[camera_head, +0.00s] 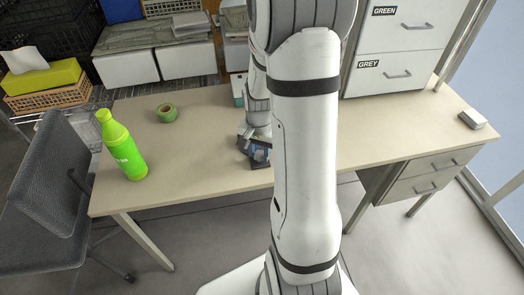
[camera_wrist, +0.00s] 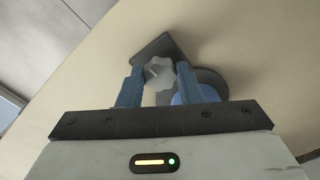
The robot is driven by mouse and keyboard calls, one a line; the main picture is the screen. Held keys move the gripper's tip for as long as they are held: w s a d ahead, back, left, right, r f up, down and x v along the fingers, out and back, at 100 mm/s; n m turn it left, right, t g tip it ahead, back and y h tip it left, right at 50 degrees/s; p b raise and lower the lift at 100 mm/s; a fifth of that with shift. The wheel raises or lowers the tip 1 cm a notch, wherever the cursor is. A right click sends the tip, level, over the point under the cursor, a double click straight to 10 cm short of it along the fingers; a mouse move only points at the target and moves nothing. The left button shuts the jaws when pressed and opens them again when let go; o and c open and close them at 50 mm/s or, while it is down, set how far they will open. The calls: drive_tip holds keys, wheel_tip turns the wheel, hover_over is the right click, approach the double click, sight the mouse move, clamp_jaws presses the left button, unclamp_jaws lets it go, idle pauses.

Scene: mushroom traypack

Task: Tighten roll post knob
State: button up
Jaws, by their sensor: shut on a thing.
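The roll post knob (camera_wrist: 159,73) is a pale grey, lobed knob in the wrist view. It sits over a dark base plate (camera_wrist: 152,48) on the desk. My gripper (camera_wrist: 158,84) has its two blue fingers on either side of the knob and is shut on it. A dark round part with a blue area (camera_wrist: 200,88) lies just right of the knob, partly behind the right finger. In the head view my gripper (camera_head: 257,151) is low over the desk, and my arm hides much of that area; the knob cannot be made out there.
The beige desk (camera_head: 200,150) holds a green tape roll (camera_head: 167,113) and a green bottle (camera_head: 124,146) at left. A drawer cabinet (camera_head: 397,50) stands at the back right, a small white box (camera_head: 473,119) at the right end. A chair (camera_head: 50,190) stands left.

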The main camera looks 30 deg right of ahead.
drive_tip(key=m, duration=0.6)
drive_tip(key=shift+s+f, duration=0.15)
drive_tip(key=shift+s, duration=0.05)
drive_tip(key=m, duration=0.5)
drive_tip(key=shift+m, duration=0.4)
drive_tip(key=o, duration=0.8)
drive_tip(key=shift+o, duration=0.9)
drive_tip(key=shift+w, duration=0.1)
drive_tip(key=shift+r, duration=0.2)
